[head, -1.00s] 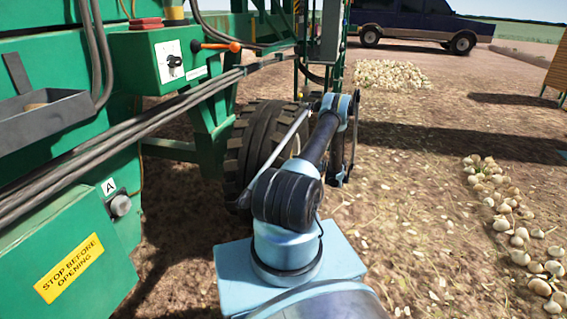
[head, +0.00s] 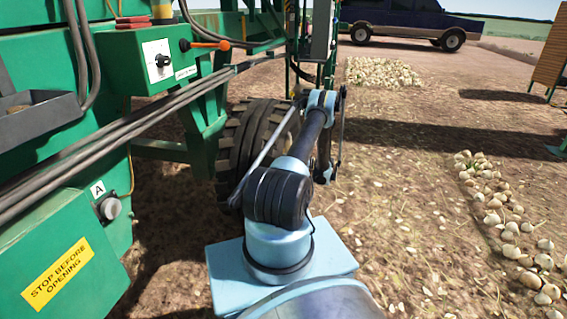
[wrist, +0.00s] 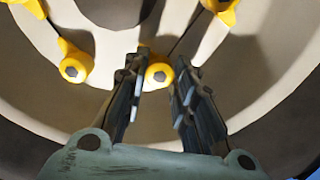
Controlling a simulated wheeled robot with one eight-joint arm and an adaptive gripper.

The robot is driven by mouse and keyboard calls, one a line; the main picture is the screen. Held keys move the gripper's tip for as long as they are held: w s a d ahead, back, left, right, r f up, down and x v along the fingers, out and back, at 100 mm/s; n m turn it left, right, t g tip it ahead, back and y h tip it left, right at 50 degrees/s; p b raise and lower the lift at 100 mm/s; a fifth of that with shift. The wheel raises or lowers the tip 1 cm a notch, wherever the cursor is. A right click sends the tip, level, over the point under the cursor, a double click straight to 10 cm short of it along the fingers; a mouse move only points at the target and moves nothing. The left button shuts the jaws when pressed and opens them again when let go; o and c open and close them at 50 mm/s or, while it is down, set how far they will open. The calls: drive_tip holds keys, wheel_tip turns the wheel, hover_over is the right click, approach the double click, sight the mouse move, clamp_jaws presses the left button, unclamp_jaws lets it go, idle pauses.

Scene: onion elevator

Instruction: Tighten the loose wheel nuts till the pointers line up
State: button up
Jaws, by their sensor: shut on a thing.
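In the wrist view the cream wheel rim (wrist: 110,35) fills the picture, with a dark round centre at the top. My gripper (wrist: 161,66) reaches up from below, its two dark fingers on either side of a wheel nut with a yellow pointer (wrist: 159,75). It is shut on that nut. Another yellow-pointer nut (wrist: 76,66) sits to the left, and parts of others (wrist: 222,8) show at the top edge. Which way the held pointer points cannot be told. In the head view the black tyre (head: 240,150) shows; my arm hides the gripper and nuts.
The green machine (head: 165,75) fills the left, with an orange-handled lever (head: 210,45), pipes and a yellow warning sign (head: 58,273). Onions lie in a row (head: 500,220) on the right and in a heap (head: 383,72) behind. A dark pickup (head: 400,18) stands far back. Open soil lies right of my arm.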

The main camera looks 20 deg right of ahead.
drive_tip(key=shift+a, duration=0.15)
drive_tip(key=shift+m, duration=0.3)
drive_tip(key=shift+a+m, duration=0.1)
drive_tip(key=shift+m, duration=7)
drive_tip(key=o, duration=1.1)
drive_tip(key=shift+f, duration=0.1)
drive_tip(key=shift+c, duration=0.2)
